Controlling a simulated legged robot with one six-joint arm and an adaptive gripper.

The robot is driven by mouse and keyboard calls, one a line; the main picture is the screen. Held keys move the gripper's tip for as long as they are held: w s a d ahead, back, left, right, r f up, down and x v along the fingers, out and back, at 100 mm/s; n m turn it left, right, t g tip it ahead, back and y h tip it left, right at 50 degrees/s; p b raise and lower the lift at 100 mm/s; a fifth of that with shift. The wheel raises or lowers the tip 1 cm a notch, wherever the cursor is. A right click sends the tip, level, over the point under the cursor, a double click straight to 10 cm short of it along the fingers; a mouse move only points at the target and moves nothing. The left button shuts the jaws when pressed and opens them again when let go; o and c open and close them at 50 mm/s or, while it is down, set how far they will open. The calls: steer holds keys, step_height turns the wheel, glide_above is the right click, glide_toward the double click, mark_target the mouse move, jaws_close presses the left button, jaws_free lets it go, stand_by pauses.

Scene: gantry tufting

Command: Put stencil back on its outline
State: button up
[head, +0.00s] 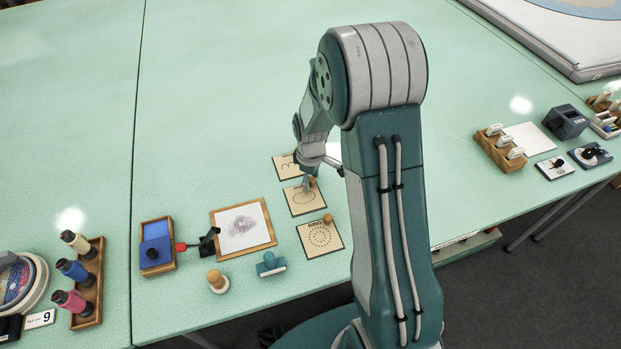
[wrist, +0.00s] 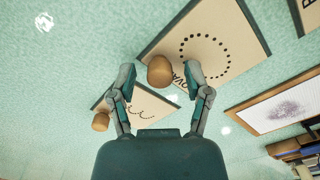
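Three tan stencil cards lie in a column on the green table. The middle card (head: 304,204) has a dotted oval and a wooden knob (wrist: 160,70); it also shows in the wrist view (wrist: 225,65). My gripper (wrist: 160,76) is open, with one finger on either side of that knob and gaps between. The far card (head: 285,171) is partly hidden by my arm; a card with a curved mark and a knob shows in the wrist view (wrist: 145,108). The near card (head: 318,240) has dotted rings and a knob at its corner. I see no bare outline on the table.
A wood-framed board (head: 217,219) with a purple smudge lies left of the cards. A blue ink pad (head: 157,231), a wooden-knobbed stamp (head: 216,281) and a teal stamp (head: 270,264) are nearby. Several spools stand in a rack (head: 92,284).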

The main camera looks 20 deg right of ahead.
step_height(320, 180, up, 12)
steer(key=s+a+r+m+t, duration=0.3)
steer(key=s+r+m, duration=0.1)
steer(key=s+r, duration=0.8)
steer(key=s+a+r+m+t, duration=0.1)
steer(key=s+m, duration=0.1)
steer(key=s, duration=0.3)
steer(key=s+r+m+t, duration=0.1)
steer(key=s+r+m, duration=0.1)
steer(key=s, duration=0.3)
steer(key=shift+s+a+r+m+t, duration=0.15)
steer(key=shift+a+r+m+t, duration=0.15)
steer(key=shift+a, duration=0.1)
